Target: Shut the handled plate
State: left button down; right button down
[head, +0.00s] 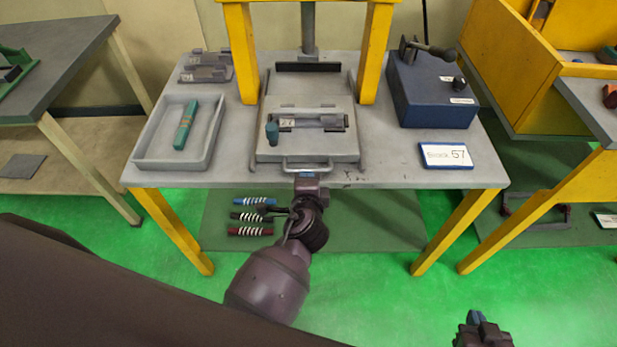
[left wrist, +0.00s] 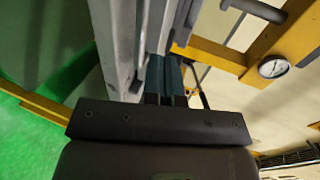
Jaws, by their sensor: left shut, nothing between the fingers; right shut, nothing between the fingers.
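The handled plate (head: 338,152) is a grey plate with a bar handle (head: 306,167) on its front edge. It lies between side rails at the table's front, forward of the yellow press frame (head: 374,60). A clamp-like fixture (head: 305,123) with a teal knob sits on it. My left gripper (head: 307,175) is shut and empty at the handle; exact contact is hard to tell. In the left wrist view its blue fingers (left wrist: 165,75) are together, close against a grey metal edge (left wrist: 120,45). My right gripper (head: 476,318) is shut and empty, low at the bottom right, away from the table.
A grey tray (head: 143,150) with a teal rod stands left of the plate. A blue box (head: 430,100) with a lever and a sign (head: 446,156) are at the right. Striped rods (head: 250,216) lie below the table's front edge. A pressure gauge (left wrist: 273,67) shows in the left wrist view.

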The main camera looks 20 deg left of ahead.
aim_at(307, 156)
pick_arm(q)
jog(key=x, duration=0.7)
jog(key=shift+w+a+f, duration=0.15)
jog(key=shift+w, duration=0.2)
pick_arm(e)
jog(key=shift+f, duration=0.35)
pick_arm(q)
jog(key=shift+w+b, duration=0.1)
jog(key=shift+b, duration=0.2)
